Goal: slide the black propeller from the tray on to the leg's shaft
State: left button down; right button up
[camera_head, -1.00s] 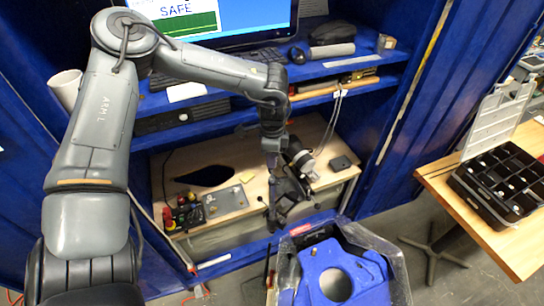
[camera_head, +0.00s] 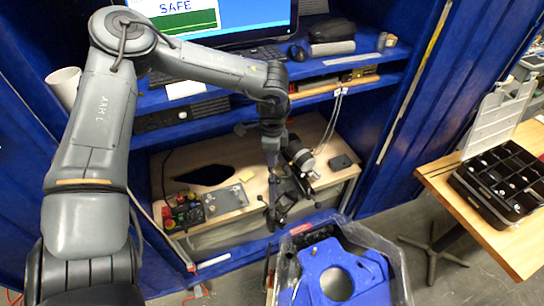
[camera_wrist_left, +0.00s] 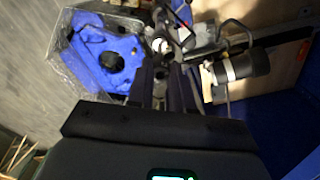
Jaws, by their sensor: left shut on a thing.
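My left gripper (camera_head: 272,192) hangs over the front of the wooden bench. In the left wrist view the gripper (camera_wrist_left: 162,68) is shut on a dark part, which appears to be the black propeller (camera_wrist_left: 178,28); a pale round piece shows at the fingertips. The leg, with a silver cylinder (camera_head: 304,160), stands just right of the gripper; the cylinder also shows in the wrist view (camera_wrist_left: 236,68). Whether the propeller touches the shaft cannot be told. A blue tray (camera_head: 312,262) with a round hole sits in a clear-walled bin, below and right of the gripper. My right gripper is not in view.
On the bench (camera_head: 232,182), a control box with coloured knobs (camera_head: 182,212) and a grey plate (camera_head: 226,200) lie to the left. A blue shelf (camera_head: 225,92) crosses above. A side table with a compartmented black box (camera_head: 500,185) stands at the right, with open floor between.

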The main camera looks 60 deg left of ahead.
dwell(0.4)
pick_arm(q)
jog(key=shift+b, duration=0.3)
dwell(0.4)
jog(key=shift+f+b, duration=0.4)
jog(key=shift+b, duration=0.05)
dwell(0.4)
jog(key=shift+f+b, duration=0.3)
jog(key=shift+b, duration=0.05)
dwell(0.4)
jog(key=shift+f+b, duration=1.1)
jog(key=shift+b, duration=0.25)
dwell(0.8)
jog(key=c, duration=1)
grip_release()
jog(key=shift+o, duration=0.3)
